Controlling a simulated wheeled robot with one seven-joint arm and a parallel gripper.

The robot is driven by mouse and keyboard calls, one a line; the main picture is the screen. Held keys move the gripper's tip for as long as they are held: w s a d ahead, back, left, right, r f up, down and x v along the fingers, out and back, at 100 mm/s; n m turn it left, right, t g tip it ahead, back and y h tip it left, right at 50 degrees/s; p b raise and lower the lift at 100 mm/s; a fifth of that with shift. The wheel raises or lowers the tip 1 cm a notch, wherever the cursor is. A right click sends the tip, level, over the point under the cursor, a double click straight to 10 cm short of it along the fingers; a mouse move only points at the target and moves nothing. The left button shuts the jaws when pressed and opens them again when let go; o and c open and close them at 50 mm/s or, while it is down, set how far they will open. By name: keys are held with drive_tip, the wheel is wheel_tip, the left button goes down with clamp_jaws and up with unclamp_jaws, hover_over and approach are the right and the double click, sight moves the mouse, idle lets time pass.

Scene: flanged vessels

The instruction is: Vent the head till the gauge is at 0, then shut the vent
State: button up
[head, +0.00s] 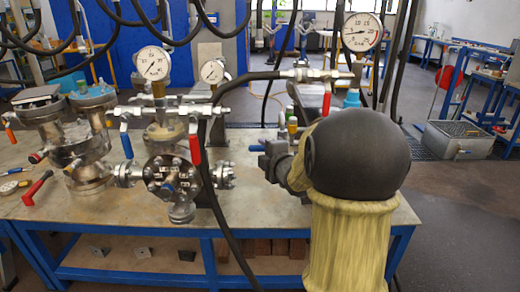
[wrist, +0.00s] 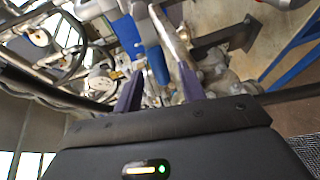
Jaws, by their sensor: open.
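Three round gauges stand above the bench fittings in the head view: a left gauge (head: 153,63), a smaller middle gauge (head: 212,72) and a right gauge (head: 362,32). Their needles are too small to read surely. I cannot tell which gauge or handle belongs to the head. Lever handles show: blue (head: 127,146), red (head: 194,149), another red (head: 326,103). My gripper (head: 272,158) is partly hidden by my arm, with a blue handle end (head: 257,149) beside it. In the wrist view my gripper (wrist: 160,80) is open, with a blue lever (wrist: 152,45) between and beyond its fingers.
The metal bench top (head: 235,215) carries flanged vessels, with a vessel (head: 78,150) at left and a flanged body (head: 172,175) at centre. A black hose (head: 210,190) hangs over the bench front. A loose red-handled tool (head: 37,188) lies at left. Front bench space is bare.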

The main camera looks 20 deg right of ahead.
sight(261, 150)
drive_tip(key=shift+w+f, duration=0.15)
drive_tip(key=shift+w, duration=0.75)
drive_tip(key=shift+w+f, duration=0.15)
drive_tip(key=shift+w, duration=0.7)
drive_tip(key=shift+c, duration=0.4)
clamp_jaws()
